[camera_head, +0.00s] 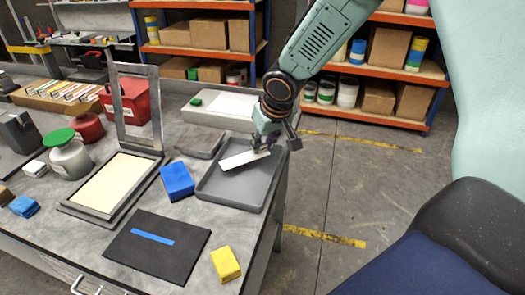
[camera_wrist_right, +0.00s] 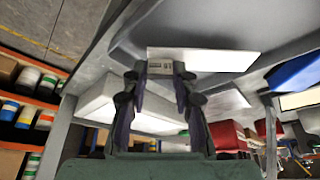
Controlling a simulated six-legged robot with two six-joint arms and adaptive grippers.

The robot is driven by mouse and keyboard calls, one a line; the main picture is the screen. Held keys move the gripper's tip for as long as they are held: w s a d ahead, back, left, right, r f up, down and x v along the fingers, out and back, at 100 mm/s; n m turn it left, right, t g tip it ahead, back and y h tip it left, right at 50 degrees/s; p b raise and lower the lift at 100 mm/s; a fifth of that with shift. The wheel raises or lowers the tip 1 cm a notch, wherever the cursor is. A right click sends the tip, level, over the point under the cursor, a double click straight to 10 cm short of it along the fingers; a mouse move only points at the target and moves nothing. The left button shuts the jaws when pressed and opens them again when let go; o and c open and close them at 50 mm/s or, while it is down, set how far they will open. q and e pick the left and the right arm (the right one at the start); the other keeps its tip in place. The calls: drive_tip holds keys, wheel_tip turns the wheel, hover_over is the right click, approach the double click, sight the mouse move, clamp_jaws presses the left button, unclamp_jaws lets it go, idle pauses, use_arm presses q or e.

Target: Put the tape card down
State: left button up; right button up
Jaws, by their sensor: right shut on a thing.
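The tape card, a thin pale card (camera_head: 243,159), is at the grey tray (camera_head: 236,192) on the right side of the bench. My right gripper (camera_head: 266,147) is shut on its right end. The card's left part extends over the tray; I cannot tell whether it touches the tray floor. In the right wrist view the card (camera_wrist_right: 212,60) shows as a white strip beyond my right gripper (camera_wrist_right: 160,76), with its near end between the fingertips. My left gripper is in neither view.
A blue block (camera_head: 177,181) lies left of the tray. A black board with a blue strip (camera_head: 150,237) and a yellow block (camera_head: 226,264) are nearer. A framed screen (camera_head: 113,187) stands to the left. A white box (camera_head: 215,109) is behind.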

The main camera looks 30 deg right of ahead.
drive_tip(key=shift+s+d+f, duration=0.15)
drive_tip(key=shift+d+f, duration=0.15)
drive_tip(key=shift+f, duration=0.3)
drive_tip(key=shift+s+d+f, duration=0.1)
drive_tip(key=shift+d+f, duration=0.2)
drive_tip(key=shift+f, duration=0.3)
drive_tip(key=shift+w+a+r, duration=0.2)
drive_tip(key=shift+a, duration=0.45)
drive_tip(key=shift+f+b, duration=0.1)
drive_tip(key=shift+b, duration=0.2)
drive_tip(key=shift+d+f, duration=0.15)
drive_tip(key=o, duration=0.6)
drive_tip(key=shift+s+d, duration=0.15)
drive_tip(key=shift+d, duration=0.25)
drive_tip(key=shift+o, duration=0.9)
drive_tip(key=shift+a, duration=0.1)
drive_tip(key=shift+o, duration=0.3)
drive_tip(key=shift+a, duration=0.35)
drive_tip(key=shift+d+r, duration=0.2)
drive_tip(key=shift+d, duration=0.1)
drive_tip(key=shift+r, duration=0.35)
use_arm(q)
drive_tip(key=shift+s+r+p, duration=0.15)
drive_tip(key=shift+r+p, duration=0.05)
drive_tip(key=shift+p, duration=0.45)
use_arm(e)
drive_tip(key=v, duration=1.1)
drive_tip(key=shift+a, duration=0.15)
